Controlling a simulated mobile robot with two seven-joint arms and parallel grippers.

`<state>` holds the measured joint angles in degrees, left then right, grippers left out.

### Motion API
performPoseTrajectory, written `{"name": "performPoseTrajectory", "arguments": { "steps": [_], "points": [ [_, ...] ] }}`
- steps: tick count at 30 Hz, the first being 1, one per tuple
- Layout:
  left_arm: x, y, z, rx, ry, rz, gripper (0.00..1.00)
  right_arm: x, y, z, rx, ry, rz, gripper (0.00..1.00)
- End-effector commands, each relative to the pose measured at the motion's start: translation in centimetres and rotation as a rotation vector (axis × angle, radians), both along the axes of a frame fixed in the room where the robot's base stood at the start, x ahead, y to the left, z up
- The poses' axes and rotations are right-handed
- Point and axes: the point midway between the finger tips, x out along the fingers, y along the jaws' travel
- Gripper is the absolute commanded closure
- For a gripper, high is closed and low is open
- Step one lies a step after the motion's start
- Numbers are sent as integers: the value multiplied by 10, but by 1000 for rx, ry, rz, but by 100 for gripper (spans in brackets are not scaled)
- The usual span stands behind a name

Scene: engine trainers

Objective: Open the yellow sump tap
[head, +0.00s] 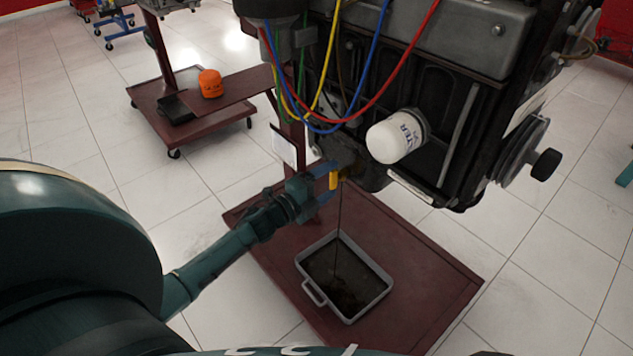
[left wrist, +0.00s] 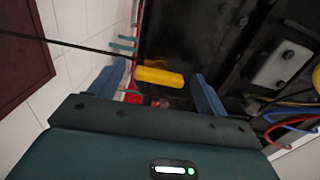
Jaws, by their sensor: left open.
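The yellow sump tap (head: 333,181) hangs under the engine (head: 395,120), its handle pointing down in the head view. A thin dark stream of liquid runs from beside the tap into the grey drain pan (head: 303,262). My left gripper (head: 326,184) is open at the tap, with its blue fingers on either side of the yellow handle. In the left wrist view, the yellow handle (left wrist: 160,77) lies between the two spread fingers with gaps on both sides. The dark stream (left wrist: 70,45) also shows there. My right gripper is not in view.
The pan stands on a dark red stand base (head: 420,270). A white oil filter (head: 395,137) and red, blue and yellow cables are on the engine above. Another stand (head: 170,95) with an orange filter (head: 210,83) is at the back left.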

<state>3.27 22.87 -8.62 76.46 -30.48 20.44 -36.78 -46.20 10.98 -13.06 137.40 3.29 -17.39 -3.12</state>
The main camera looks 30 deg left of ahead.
Motion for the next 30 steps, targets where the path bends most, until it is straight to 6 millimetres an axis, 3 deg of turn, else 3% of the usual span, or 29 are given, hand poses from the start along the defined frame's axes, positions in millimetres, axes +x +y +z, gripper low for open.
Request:
{"name": "performPoseTrajectory", "arguments": {
  "steps": [5, 12, 18, 23, 30],
  "points": [
    [-24, 9, 0, 1, 4, 1, 24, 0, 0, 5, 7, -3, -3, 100],
    [-76, 26, 0, 1, 4, 1, 24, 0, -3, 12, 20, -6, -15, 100],
    [-108, 38, 0, -1, 4, 1, 24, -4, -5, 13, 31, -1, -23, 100],
    [-120, 42, 1, 0, 0, 0, 24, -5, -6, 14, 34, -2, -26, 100],
    [-122, 43, 1, 0, 0, 1, 24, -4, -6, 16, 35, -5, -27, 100]
  ]
}}
